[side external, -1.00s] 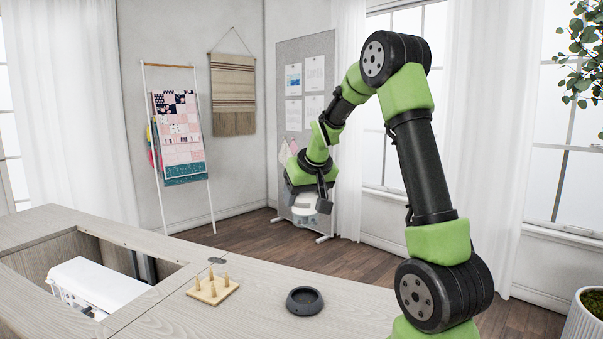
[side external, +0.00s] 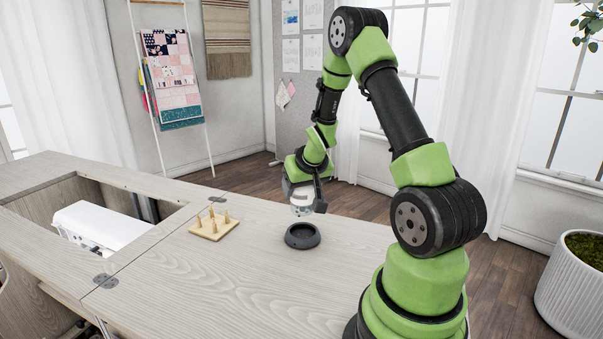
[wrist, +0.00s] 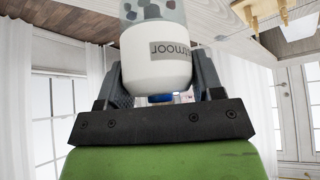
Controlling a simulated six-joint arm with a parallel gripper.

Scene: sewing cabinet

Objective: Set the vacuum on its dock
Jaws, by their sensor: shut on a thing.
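The vacuum (side external: 301,199) is a small white body with a clear end, held in my gripper (side external: 304,186) above the far edge of the table. In the wrist view the vacuum (wrist: 157,66) sits between both fingers of my gripper (wrist: 160,85), with a grey label on its white body and a clear part with dark bits beyond. The dock (side external: 302,237) is a dark round ring-shaped base on the tabletop. The vacuum is just above and behind the dock in the side view, apart from it.
A wooden peg board (side external: 214,228) with several pegs stands left of the dock. A sewing machine (side external: 103,228) lies in the cabinet's recess at the left. The tabletop (side external: 220,290) in front of the dock is clear.

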